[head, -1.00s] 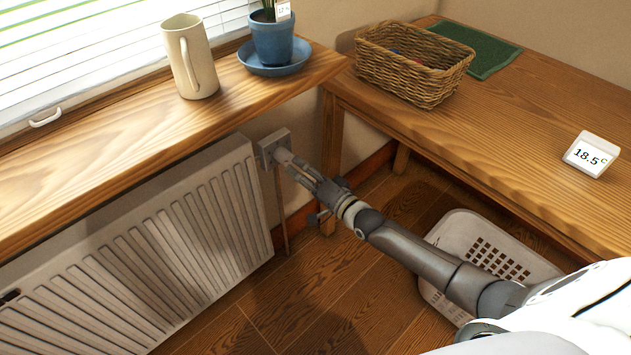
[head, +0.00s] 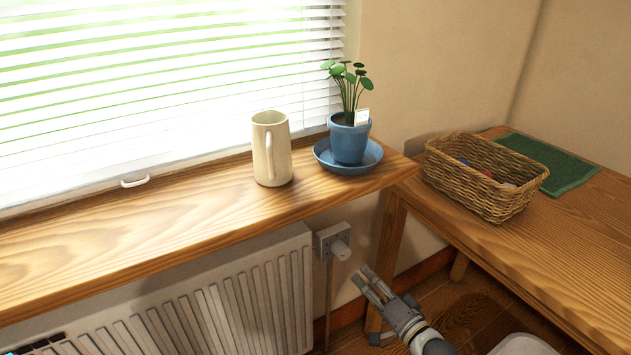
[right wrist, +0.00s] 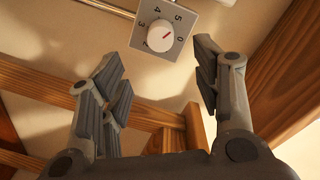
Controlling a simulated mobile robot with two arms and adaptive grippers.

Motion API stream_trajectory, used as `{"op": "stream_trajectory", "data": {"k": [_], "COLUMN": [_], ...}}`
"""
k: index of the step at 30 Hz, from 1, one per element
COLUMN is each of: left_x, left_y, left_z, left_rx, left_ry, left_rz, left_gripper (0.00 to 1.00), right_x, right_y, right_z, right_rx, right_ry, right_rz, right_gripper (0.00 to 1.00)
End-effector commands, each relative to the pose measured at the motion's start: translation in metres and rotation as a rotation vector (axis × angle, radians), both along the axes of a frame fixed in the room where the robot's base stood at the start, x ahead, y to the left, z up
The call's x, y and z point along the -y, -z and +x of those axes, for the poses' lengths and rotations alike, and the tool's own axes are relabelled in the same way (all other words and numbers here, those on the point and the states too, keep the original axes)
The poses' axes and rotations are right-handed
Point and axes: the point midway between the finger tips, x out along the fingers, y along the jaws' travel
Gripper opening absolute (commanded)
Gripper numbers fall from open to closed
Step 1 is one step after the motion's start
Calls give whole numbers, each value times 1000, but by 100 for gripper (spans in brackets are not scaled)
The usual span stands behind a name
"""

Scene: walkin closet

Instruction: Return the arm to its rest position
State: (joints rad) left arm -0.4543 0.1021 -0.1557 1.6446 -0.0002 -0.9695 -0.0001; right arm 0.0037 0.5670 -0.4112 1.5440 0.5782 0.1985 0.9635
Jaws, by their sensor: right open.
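My right gripper (head: 372,283) is at the lower middle of the head view, below and to the right of the thermostat knob (head: 340,250) on the wall, with a small gap between them. In the right wrist view its fingers (right wrist: 160,88) are spread apart with nothing between them. The knob's square plate (right wrist: 165,28) shows there beyond the fingertips, with numbers around a white dial and a red pointer mark. My left gripper is not in view.
A radiator (head: 230,310) stands under the wooden sill (head: 120,235). The sill holds a cream pitcher (head: 272,150) and a potted plant (head: 350,140) on a blue saucer. A wooden table (head: 535,245) at right bears a wicker basket (head: 485,180) and a green mat (head: 560,170).

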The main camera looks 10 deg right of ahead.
Motion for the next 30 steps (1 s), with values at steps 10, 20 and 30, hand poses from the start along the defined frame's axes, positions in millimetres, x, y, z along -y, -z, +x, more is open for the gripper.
{"op": "stream_trajectory", "data": {"k": [10,20,30], "left_x": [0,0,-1], "left_y": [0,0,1], "left_z": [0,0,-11], "left_rx": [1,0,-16], "left_ry": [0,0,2], "left_rz": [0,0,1], "left_gripper": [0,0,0], "right_x": [-33,-39,-29], "right_y": [119,243,278], "right_z": [-68,-220,-330], "right_rx": [-284,-716,-966], "right_ry": [-65,-336,-578], "right_rz": [-399,-921,-1121], "right_gripper": [58,58,58]}}
